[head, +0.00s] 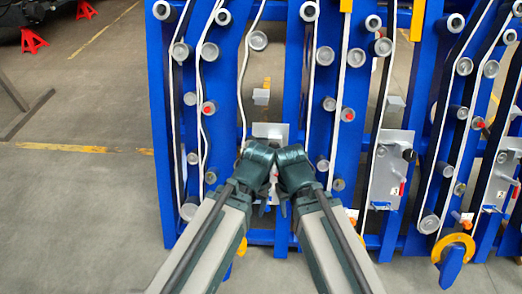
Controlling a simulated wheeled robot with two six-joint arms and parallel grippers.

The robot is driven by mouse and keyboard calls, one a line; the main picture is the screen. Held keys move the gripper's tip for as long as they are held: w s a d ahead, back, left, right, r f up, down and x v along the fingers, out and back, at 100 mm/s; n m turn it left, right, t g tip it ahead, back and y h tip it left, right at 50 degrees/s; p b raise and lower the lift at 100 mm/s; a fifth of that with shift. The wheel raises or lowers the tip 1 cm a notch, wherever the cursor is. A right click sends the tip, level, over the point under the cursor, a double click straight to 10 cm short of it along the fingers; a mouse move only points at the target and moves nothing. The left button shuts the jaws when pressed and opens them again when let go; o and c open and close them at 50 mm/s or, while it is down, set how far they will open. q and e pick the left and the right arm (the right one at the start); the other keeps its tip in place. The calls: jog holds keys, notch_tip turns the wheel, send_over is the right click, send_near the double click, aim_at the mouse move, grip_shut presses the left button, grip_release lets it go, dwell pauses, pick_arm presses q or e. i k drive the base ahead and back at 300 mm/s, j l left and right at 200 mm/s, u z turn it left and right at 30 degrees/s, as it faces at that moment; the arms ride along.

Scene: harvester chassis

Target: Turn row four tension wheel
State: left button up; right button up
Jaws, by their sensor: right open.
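A blue harvester chassis frame (158,120) carries several upright rows of grey rollers and white belts. A yellow-orange wheel (453,243) with a blue piece across its front sits low at the right. Another yellow-orange part (242,246) shows low behind my left arm, mostly hidden. I cannot tell which row is four. My left gripper (264,200) and right gripper (284,203) are close together in front of the middle rows, below a silver plate (270,131). The right one is open and holds nothing I can see. The left one's fingers are too small and dark to judge.
Silver plates with number labels (386,180) and small levers stick out at the right. Red-tipped pegs (208,108) stand out from the rows. Open grey floor (80,210) lies to the left, with red stands (33,41) at the far left.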

aim_at(275, 145)
jog(key=i+z, duration=0.15)
jog(key=z, duration=0.3)
jog(key=i+j+z, duration=0.1)
jog(key=z, duration=0.3)
jog(key=i, duration=0.1)
